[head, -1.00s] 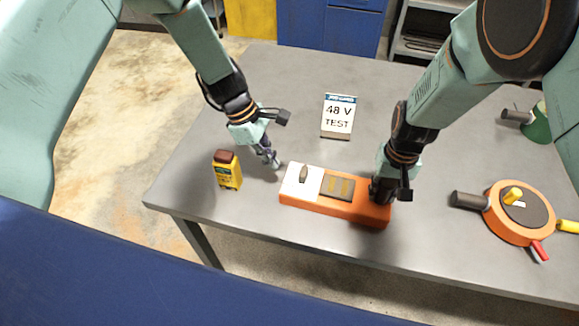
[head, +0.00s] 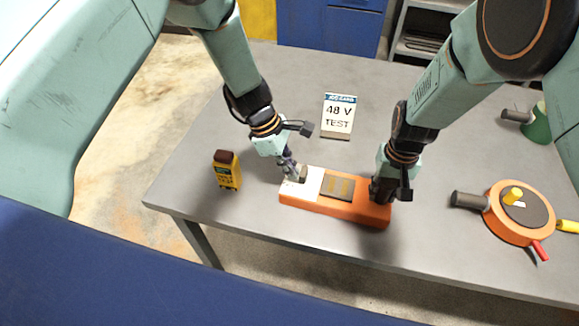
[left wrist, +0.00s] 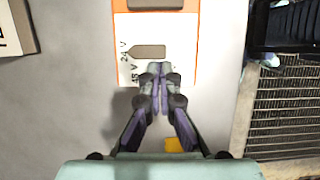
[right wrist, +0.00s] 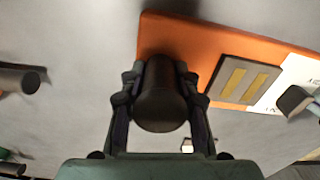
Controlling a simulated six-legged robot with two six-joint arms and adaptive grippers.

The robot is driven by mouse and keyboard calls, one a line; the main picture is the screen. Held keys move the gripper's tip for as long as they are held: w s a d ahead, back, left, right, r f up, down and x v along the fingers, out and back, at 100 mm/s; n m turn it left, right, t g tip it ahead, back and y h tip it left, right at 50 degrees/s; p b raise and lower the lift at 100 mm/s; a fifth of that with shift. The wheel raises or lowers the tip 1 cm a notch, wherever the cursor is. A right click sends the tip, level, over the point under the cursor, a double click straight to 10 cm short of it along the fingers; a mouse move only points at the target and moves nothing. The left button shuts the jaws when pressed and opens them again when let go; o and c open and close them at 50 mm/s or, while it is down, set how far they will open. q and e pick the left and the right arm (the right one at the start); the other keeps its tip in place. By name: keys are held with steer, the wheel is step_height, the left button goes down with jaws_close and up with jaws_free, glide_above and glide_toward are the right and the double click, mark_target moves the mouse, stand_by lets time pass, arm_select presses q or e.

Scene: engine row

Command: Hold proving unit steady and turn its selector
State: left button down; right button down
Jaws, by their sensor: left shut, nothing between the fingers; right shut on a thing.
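The proving unit (head: 330,209) is an orange box on the table with a white panel, a dark contact plate and a black grip (right wrist: 162,95) at its right end. My right gripper (head: 383,192) is shut on that grip. The selector (left wrist: 148,52) is a grey-brown pointer on the white panel; its narrow end lies at the 24 V mark, with the 48 V mark beside it. My left gripper (left wrist: 161,75) is shut and empty over the panel, beside the selector; whether they touch I cannot tell. In the head view the left gripper (head: 295,176) partly covers the panel.
A card reading "48 V TEST" (head: 338,115) stands behind the unit. A yellow tester (head: 227,171) stands to its left near the table edge. An orange round device (head: 508,228) with handles and a green item (head: 538,125) are at the right.

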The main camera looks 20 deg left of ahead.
arm_select(q)
steer(key=shift+s+d+n, duration=0.15)
steer(key=shift+d+n, duration=0.2)
steer(key=shift+n, duration=0.15)
steer(key=shift+s+d+n+t, duration=0.1)
steer(key=shift+d+n+t, duration=0.1)
steer(key=shift+n+t, duration=0.15)
steer(key=n, duration=0.1)
steer(key=n+t, duration=0.1)
steer(key=shift+s+d+n, duration=0.25)
steer(key=shift+n, duration=0.1)
steer(key=shift+d, duration=0.1)
steer(key=shift+s+d, duration=0.1)
stand_by(0.5)
